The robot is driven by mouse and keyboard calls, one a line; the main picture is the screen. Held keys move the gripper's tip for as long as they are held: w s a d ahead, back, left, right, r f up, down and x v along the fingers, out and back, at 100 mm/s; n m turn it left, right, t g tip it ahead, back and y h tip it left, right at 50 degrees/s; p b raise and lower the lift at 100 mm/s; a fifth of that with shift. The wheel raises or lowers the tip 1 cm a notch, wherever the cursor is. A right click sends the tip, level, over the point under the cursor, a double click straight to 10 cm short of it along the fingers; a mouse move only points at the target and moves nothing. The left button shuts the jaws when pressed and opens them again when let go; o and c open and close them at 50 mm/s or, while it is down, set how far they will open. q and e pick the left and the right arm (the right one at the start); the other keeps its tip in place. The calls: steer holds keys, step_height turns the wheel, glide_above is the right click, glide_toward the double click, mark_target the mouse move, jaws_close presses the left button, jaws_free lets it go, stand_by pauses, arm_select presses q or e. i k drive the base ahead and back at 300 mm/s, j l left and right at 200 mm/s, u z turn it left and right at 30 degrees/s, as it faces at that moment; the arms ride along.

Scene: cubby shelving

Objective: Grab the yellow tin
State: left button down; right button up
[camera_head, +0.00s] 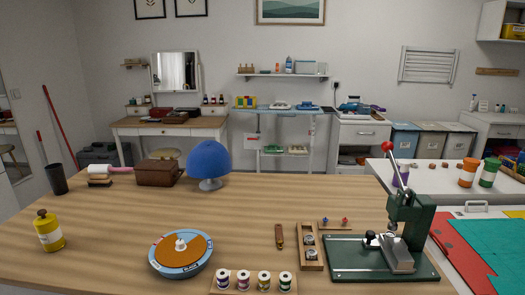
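A yellow tin (49,233) with a dark brown knob-like top and a pale label stands upright at the left front of the wooden table (120,212). It stands apart from the other things, and nothing covers it. Neither my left gripper nor my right gripper shows in the head view.
Behind the tin are a dark cup (56,179) and a brown box (159,172). A blue dome (208,160), a round blue-rimmed tray (181,268), thread spools (243,281) and a green press (402,225) are further right. Bare tabletop surrounds the tin.

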mark_target(50, 235)
steer(key=u, duration=1.55)
